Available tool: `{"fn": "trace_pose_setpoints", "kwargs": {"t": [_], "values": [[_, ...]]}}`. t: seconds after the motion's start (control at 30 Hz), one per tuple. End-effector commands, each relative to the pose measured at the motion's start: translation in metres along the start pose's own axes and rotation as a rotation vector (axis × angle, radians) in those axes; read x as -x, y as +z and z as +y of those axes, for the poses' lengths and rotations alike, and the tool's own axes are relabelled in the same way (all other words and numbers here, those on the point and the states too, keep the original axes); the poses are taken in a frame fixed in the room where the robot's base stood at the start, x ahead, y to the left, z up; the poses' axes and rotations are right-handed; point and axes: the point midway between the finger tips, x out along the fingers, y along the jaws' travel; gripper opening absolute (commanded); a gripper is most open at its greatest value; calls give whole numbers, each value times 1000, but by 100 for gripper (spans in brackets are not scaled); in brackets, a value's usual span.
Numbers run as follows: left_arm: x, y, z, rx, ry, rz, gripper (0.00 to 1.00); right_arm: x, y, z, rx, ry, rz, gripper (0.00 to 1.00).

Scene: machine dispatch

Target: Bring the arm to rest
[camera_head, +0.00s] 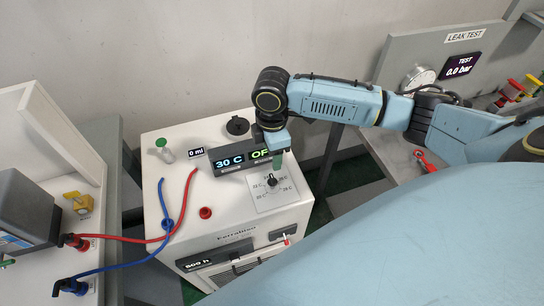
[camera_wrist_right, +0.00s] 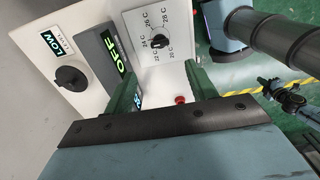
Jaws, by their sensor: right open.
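My right arm (camera_head: 340,100) reaches in from the right and bends down over the white machine (camera_head: 160,190). My right gripper (camera_head: 279,165) hangs above the machine top, by the display and the dial knob (camera_head: 272,181). In the right wrist view its two green fingers (camera_wrist_right: 160,85) are apart with nothing held between them. The knob (camera_wrist_right: 158,43) with its temperature scale is visible beyond the fingers there, apart from them. The display (camera_head: 242,160) reads 30 C and is partly covered by the gripper; OFF shows in the wrist view.
A black cap (camera_head: 237,126), a small vial (camera_head: 164,151) and a red port (camera_head: 205,213) are on the machine top. Red and blue hoses (camera_head: 130,240) run to a unit at left. A leak-test panel (camera_head: 430,50) and bench with a red tool (camera_head: 424,160) stand at right.

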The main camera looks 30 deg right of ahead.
Motion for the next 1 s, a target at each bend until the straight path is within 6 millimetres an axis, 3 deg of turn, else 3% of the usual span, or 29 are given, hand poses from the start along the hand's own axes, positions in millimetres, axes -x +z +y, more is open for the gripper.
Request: {"fn": "trace_pose_setpoints", "kwargs": {"t": [0.2,0.77,0.87,1.0], "values": [[0,0,0,0,0,0,0,20,0,0,-1,0,0,56],[0,0,0,1,0,0,0,21,0,0,-1,0,0,56],[0,0,0,1,0,0,0,16,-7,-7,1,0,13,56],[0,0,0,1,0,0,0,2,-35,-34,-18,13,75,56]]}}
